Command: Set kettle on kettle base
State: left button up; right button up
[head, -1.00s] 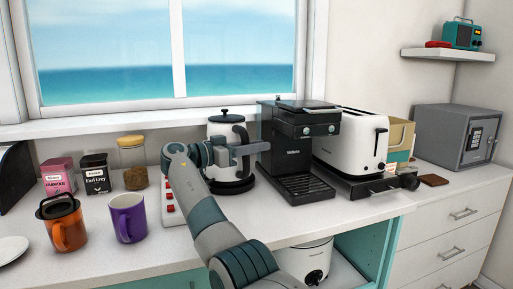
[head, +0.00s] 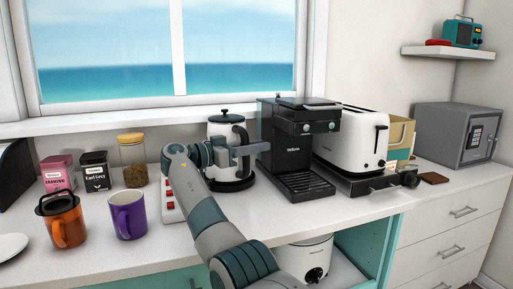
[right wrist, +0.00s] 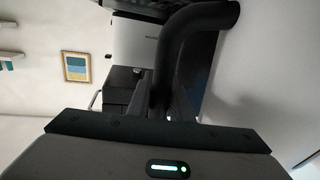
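The white kettle (head: 217,133) with a black lid and black handle stands upright on the counter near the window. A dark round base (head: 231,185) shows under it; I cannot tell whether the kettle is fully seated. My right gripper (head: 250,149) reaches across the front of the kettle at handle height, its fingers pointing right. In the right wrist view the curved black handle (right wrist: 201,40) runs down between the fingers (right wrist: 170,108), which look closed on it. The arm hides part of the kettle's front. My left gripper is out of view.
A black coffee machine (head: 294,150) stands close to the right of the kettle, with a white toaster (head: 350,140) beyond. A red-switched power strip (head: 171,200) lies behind my arm. A purple mug (head: 128,215), orange mug (head: 65,222) and jar (head: 132,155) stand left.

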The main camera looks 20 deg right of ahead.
aim_at(245, 168)
jog(key=shift+s+a+f, duration=0.2)
jog(key=shift+a, duration=0.45)
jog(key=shift+s+a+f, duration=0.15)
jog(key=shift+s+a, duration=0.05)
jog(key=shift+a, duration=0.45)
jog(key=shift+s+a+f, duration=0.2)
jog(key=shift+a, duration=0.45)
jog(key=shift+s+a, duration=0.1)
jog(key=shift+s, duration=0.05)
jog(key=shift+s+r+g+p, duration=0.1)
jog(key=shift+s+g+p, duration=0.1)
jog(key=shift+g+p, duration=0.15)
jog(key=a, duration=0.6)
jog(key=shift+s+a+r, duration=0.4)
